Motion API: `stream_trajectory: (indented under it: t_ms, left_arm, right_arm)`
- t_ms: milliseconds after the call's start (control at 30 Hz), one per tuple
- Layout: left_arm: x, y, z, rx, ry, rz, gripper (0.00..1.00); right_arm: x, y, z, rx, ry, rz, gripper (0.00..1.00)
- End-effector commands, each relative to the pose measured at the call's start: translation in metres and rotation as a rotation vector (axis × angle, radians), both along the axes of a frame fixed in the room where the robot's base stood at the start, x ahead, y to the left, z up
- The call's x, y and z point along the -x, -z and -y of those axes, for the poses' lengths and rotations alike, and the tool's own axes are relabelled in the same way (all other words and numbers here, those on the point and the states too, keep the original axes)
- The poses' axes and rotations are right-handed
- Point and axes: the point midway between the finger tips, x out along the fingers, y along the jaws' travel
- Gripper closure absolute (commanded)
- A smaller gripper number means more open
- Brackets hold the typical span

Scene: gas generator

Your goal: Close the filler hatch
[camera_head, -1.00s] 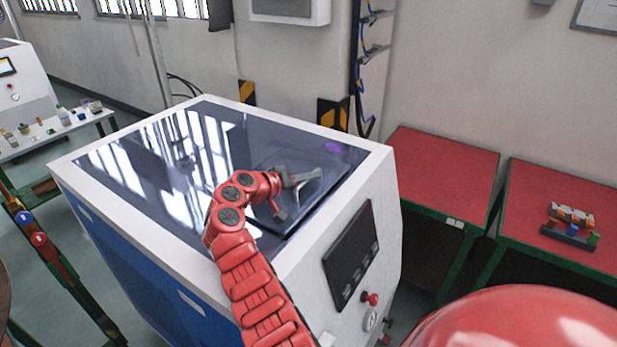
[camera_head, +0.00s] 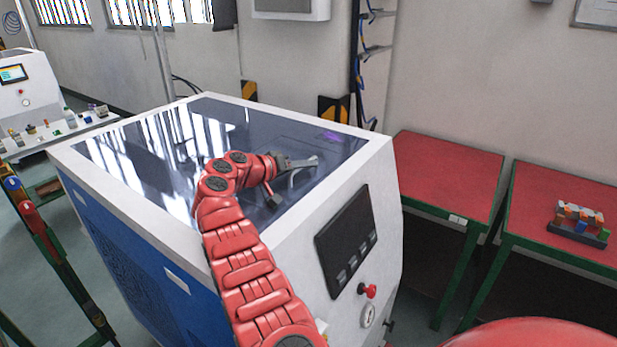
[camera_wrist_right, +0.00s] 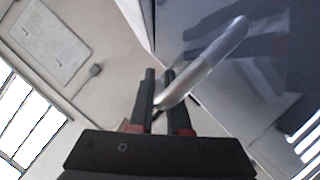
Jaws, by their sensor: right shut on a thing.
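The generator (camera_head: 68,151) is a large white and blue cabinet with a dark glossy top in the middle of the head view. The filler hatch (camera_head: 312,143) is a dark panel in the right part of that top. It looks close to flush, but glare and my arm hide whether it is fully down. Its curved silvery handle (camera_head: 303,170) also shows in the right wrist view (camera_wrist_right: 212,62). My right gripper (camera_head: 284,166) is at the handle, shut on it. In the right wrist view its two dark fingers (camera_wrist_right: 158,95) straddle the handle's near end. My left gripper is out of view.
The generator's front carries a dark panel (camera_head: 344,240) and a red knob (camera_head: 368,290). Two red-topped tables (camera_head: 447,175) stand to the right, one holding a small rack (camera_head: 580,222). The wall is close behind. A bench with small items (camera_head: 70,126) stands at left.

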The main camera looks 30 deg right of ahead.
Motion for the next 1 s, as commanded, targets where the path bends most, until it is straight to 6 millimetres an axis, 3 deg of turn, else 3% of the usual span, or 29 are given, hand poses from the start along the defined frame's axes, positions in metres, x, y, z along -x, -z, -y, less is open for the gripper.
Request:
stream_trajectory:
  t_ms: [267, 300, 467, 833, 1000]
  left_arm:
    - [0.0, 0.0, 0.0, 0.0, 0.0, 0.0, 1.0]
    - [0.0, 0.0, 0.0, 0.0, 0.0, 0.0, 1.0]
    - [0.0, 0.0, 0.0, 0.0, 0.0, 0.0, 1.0]
    - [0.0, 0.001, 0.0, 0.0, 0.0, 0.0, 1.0]
    - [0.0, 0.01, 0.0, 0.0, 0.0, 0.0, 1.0]
  right_arm:
    - [0.001, 0.003, 0.0, -0.003, 0.003, -0.006, 1.0]
    - [0.001, 0.003, 0.0, -0.003, 0.002, -0.005, 0.82]
    - [0.0, 0.002, 0.0, -0.002, 0.001, -0.003, 0.55]
    - [-0.001, 0.0, -0.002, -0.001, -0.002, 0.0, 0.55]
    - [0.001, -0.004, -0.022, 0.0, -0.005, 0.005, 0.55]
